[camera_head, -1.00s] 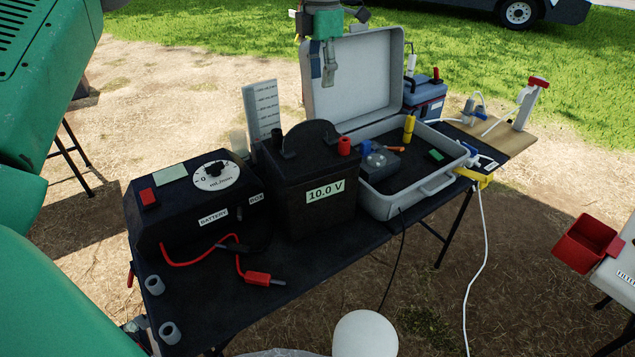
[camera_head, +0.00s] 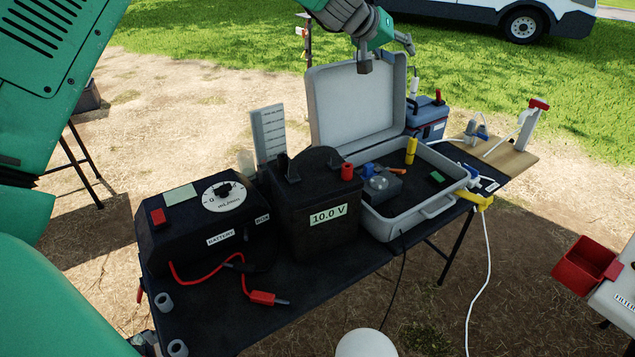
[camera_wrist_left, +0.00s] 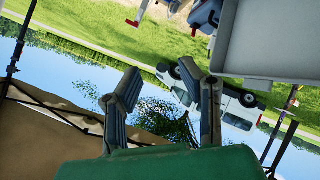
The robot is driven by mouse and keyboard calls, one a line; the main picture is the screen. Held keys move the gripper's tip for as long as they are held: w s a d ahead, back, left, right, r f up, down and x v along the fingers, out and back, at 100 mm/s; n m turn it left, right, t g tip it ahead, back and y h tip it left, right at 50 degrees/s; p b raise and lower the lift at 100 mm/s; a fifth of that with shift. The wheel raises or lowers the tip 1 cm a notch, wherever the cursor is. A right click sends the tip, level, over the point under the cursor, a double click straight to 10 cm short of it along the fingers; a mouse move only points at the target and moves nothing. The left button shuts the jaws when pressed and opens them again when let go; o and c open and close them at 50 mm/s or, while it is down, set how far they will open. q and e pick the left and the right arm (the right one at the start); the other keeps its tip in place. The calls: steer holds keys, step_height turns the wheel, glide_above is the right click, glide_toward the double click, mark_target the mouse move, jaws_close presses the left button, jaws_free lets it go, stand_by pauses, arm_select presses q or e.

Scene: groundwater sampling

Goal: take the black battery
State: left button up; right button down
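The black battery (camera_head: 315,225) stands upright on the dark table, with a "10.0 V" label on its front and a red terminal and a black terminal on top. My left gripper (camera_head: 388,54) is above and behind the battery, over the raised lid of the grey case. It is well apart from the battery. In the left wrist view its two fingers (camera_wrist_left: 160,85) stand apart with nothing between them. The battery is not seen in that view. My right gripper is not in view.
A black box with a dial (camera_head: 205,225) stands left of the battery. A red lead (camera_head: 262,297) lies in front. The open grey case (camera_head: 420,205) is close on the right. A red bin (camera_head: 586,258) is at far right.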

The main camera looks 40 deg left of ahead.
arm_select(q)
steer(key=s+f+m+g, duration=0.3)
steer(key=s+m, duration=0.1)
steer(key=m+g+y+p, duration=0.2)
steer(key=m+g+y, duration=0.25)
steer(key=g, duration=0.35)
glide_toward(315, 150)
steer(key=shift+m, duration=0.45)
step_height(315, 150, down, 6)
steer(key=shift+s+a+f, duration=0.1)
steer(key=shift+s+f, duration=0.05)
steer(key=f, duration=0.3)
steer(key=shift+a+f+p, duration=0.3)
steer(key=shift+a+f, duration=0.1)
steer(key=shift+d+f, duration=0.1)
steer(key=shift+f, duration=0.4)
steer(key=shift+d+r, duration=0.1)
steer(key=shift+d, duration=0.05)
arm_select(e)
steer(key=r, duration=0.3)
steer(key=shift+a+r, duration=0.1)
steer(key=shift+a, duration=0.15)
